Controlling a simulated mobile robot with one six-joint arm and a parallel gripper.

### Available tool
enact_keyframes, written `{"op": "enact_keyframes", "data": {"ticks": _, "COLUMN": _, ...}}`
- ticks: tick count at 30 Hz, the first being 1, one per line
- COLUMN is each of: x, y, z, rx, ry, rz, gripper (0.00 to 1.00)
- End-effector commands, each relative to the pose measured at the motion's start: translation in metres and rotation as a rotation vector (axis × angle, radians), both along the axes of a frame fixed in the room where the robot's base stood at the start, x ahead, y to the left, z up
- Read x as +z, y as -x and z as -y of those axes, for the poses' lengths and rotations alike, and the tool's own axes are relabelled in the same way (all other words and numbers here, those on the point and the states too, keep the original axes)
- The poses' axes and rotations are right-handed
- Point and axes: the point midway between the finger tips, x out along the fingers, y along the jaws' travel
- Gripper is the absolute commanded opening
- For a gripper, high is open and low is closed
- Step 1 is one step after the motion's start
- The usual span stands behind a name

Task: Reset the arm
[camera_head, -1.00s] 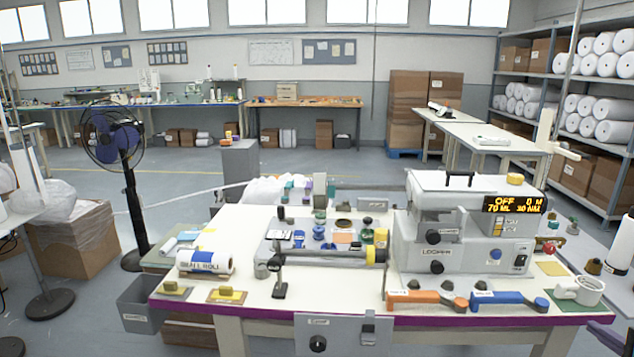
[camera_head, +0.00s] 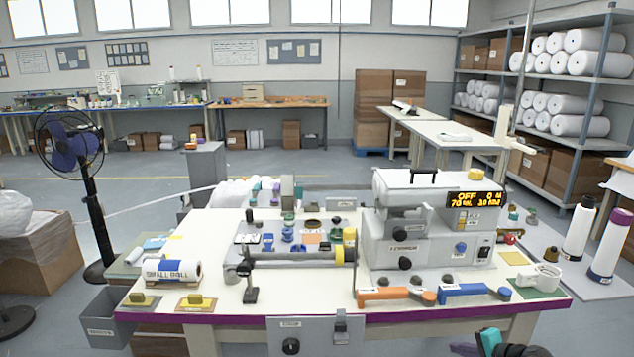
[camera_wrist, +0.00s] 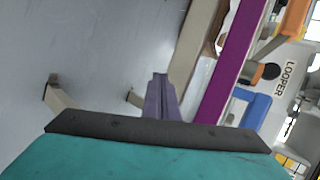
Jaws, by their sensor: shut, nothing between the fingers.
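My gripper (camera_wrist: 160,80) shows in the wrist view as closed purple-grey fingers ahead of a dark bar and teal housing. It is shut with nothing held. It points over the grey floor, beside the purple table edge (camera_wrist: 228,70). In the head view, a dark and teal part of my arm shows at the bottom right, in front of the table; the fingers cannot be made out there. The looper machine (camera_head: 430,225) stands on the white worktable (camera_head: 215,312), with an orange-handled tool (camera_head: 392,296) and a blue-handled tool (camera_head: 470,291) before it.
A label roll (camera_head: 172,270) and small yellow-topped blocks lie at the table's left. A grey tray of spools (camera_head: 300,238) is in the middle. A fan (camera_head: 75,150) stands left, and tall rolls (camera_head: 605,245) stand right. The floor left of the table has a grey bin.

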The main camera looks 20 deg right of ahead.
Motion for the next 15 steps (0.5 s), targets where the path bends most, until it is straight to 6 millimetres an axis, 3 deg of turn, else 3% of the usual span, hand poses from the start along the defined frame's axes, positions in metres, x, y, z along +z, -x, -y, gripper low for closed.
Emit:
{"op": "enact_keyframes", "data": {"ticks": 1, "x": -0.014, "y": -0.006, "z": -0.021, "rx": 0.041, "ry": -0.002, "rz": -0.03, "gripper": 0.0}}
{"op": "enact_keyframes", "data": {"ticks": 7, "x": -0.064, "y": -0.018, "z": -0.09, "rx": 0.188, "ry": 0.007, "rz": -0.145, "gripper": 0.0}}
{"op": "enact_keyframes", "data": {"ticks": 15, "x": -0.127, "y": -0.014, "z": -0.18, "rx": 0.393, "ry": 0.031, "rz": -0.298, "gripper": 0.0}}
